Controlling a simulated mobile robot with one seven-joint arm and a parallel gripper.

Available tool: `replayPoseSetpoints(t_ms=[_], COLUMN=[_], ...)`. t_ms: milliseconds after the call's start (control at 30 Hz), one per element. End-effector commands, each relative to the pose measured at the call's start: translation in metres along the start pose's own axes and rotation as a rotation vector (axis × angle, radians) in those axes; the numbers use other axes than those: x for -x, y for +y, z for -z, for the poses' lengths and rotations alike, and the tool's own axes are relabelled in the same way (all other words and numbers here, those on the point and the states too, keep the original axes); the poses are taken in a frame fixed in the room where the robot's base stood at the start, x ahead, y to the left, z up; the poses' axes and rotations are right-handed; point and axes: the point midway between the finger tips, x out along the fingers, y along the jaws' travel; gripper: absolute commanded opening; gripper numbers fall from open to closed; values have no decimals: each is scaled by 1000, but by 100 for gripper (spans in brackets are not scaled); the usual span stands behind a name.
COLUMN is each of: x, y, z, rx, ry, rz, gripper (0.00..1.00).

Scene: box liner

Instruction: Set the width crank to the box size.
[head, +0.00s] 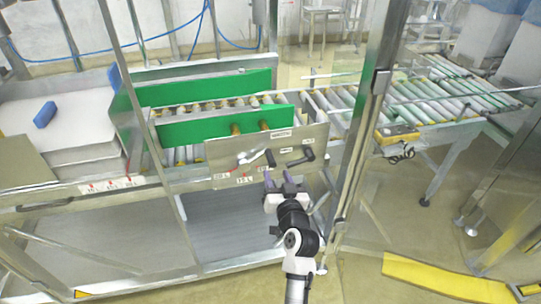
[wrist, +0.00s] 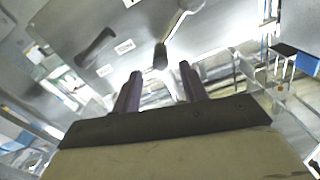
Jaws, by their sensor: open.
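A metal panel (head: 280,146) on the machine's front carries two cranks. A pale-armed crank with a dark grip (head: 252,157) is on the left and a black crank (head: 302,158) is on the right. In the wrist view the order is reversed: the black crank (wrist: 97,47) is left and the pale crank (wrist: 172,38) is right. My gripper (head: 278,177) is just below the panel, open and empty. In the wrist view its fingers (wrist: 160,72) point toward the pale crank, apparently without holding it.
Two green guide walls (head: 225,125) stand above the rollers behind the panel. Red-marked size labels (head: 110,184) line the left rail. A blue block (head: 45,114) lies on a white stack at left. A metal post (head: 365,120) rises right of my arm. A roller conveyor (head: 440,100) runs right.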

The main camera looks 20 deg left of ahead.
Motion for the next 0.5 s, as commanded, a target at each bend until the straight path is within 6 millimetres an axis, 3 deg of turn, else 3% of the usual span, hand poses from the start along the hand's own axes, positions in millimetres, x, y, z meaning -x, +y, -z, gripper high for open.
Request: replayPoseSetpoints(t_ms=[200, 500], x=[-47, -78], y=[-1, -1], z=[4, 1], rx=[1, 0], ry=[1, 1], rz=[2, 1], gripper=[43, 43])
